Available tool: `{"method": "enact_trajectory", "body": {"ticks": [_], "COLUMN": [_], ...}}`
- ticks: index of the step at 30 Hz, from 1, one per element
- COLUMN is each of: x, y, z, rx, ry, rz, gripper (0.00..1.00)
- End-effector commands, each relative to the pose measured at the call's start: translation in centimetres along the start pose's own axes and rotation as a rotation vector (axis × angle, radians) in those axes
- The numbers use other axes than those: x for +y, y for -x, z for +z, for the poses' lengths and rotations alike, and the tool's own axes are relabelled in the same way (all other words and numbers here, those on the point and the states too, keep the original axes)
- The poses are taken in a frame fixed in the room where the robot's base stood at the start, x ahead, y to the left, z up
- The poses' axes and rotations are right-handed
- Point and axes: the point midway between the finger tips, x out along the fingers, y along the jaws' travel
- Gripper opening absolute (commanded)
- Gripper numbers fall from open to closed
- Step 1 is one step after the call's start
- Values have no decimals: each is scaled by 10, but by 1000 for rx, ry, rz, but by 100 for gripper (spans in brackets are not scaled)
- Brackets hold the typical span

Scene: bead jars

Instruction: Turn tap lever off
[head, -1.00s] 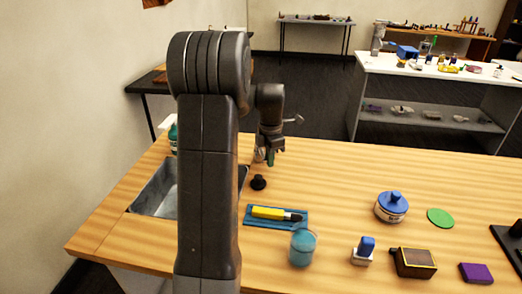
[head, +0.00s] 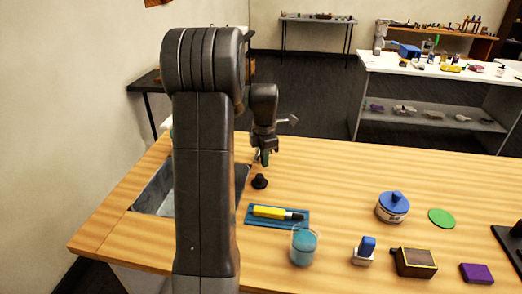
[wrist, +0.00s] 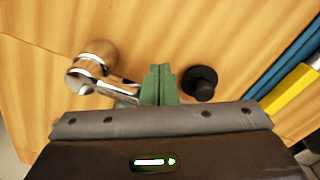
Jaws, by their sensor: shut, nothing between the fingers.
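The metal tap (wrist: 98,57) shows in the wrist view at upper left, with a rounded shiny top. Its chrome lever (wrist: 90,85) reaches right towards my fingers. My gripper (wrist: 159,85) is shut and empty, its green fingertips pressed together just right of the lever's end. I cannot tell whether they touch it. The grey sink (head: 152,188) is partly hidden behind my arm.
A small black knob-like object (wrist: 199,82) stands close right of my fingers. A blue tray (head: 277,223) holds a yellow-handled tool (head: 270,212).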

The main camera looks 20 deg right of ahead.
Motion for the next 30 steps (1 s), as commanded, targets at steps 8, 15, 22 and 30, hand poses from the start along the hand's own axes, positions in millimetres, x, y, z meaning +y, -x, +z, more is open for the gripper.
{"method": "enact_trajectory", "body": {"ticks": [8,15,22,30], "x": [0,-3,-6,-6], "y": [0,1,6,38], "z": [-2,4,9,9], "rx": [3,3,2,1], "ry": [1,0,1,1], "rz": [0,-1,0,1], "gripper": [0,0,0,0]}}
